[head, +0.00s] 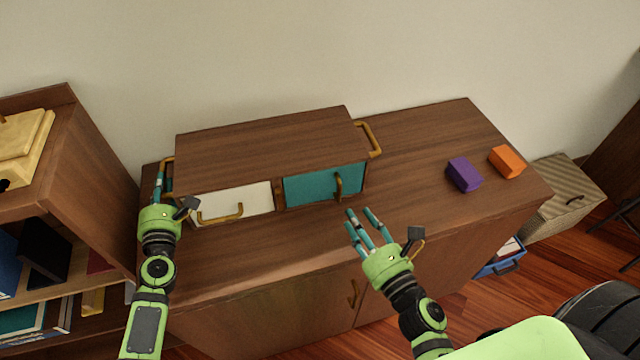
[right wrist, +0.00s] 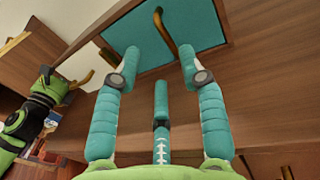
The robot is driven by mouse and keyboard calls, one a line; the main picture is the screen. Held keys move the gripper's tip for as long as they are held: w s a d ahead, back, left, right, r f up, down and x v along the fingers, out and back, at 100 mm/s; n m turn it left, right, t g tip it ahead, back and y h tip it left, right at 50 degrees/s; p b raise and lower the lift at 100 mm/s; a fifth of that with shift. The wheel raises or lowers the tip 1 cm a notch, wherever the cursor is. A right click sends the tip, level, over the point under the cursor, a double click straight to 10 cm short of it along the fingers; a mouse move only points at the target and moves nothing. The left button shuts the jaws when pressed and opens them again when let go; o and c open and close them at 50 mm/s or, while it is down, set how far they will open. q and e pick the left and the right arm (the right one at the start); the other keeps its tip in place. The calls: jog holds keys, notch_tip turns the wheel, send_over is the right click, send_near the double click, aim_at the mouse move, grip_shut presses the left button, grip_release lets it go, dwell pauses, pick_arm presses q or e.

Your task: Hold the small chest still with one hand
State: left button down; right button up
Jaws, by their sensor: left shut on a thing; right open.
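The small chest (head: 262,140) is a wooden box on the cabinet top, with a white drawer (head: 232,202) at left and a teal drawer (head: 322,184) at right, each with a brass handle. A brass side handle (head: 371,139) shows on its right end. My left gripper (head: 163,182) is shut at the chest's left end, on the left side handle (head: 168,164), which it partly hides. My right gripper (head: 362,222) is open in front of the teal drawer. In the right wrist view its fingers point toward the teal drawer's handle (right wrist: 165,32), apart from it or nearly so; contact is unclear.
The chest stands on a wooden cabinet (head: 420,140). A purple block (head: 463,174) and an orange block (head: 506,161) lie on its right part. A bookshelf (head: 90,170) stands at left, a wicker box (head: 568,190) at right. The cabinet top right of the chest is mostly clear.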

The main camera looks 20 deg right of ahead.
aim_at(338, 192)
jog(key=shift+w+a, duration=0.2)
jog(key=shift+w, duration=1.1)
jog(key=shift+w+a, duration=0.15)
jog(key=shift+w, duration=1.2)
jog(key=shift+w+a, duration=0.2)
jog(key=shift+w, duration=1.1)
grip_shut()
jog(key=shift+s, duration=0.1)
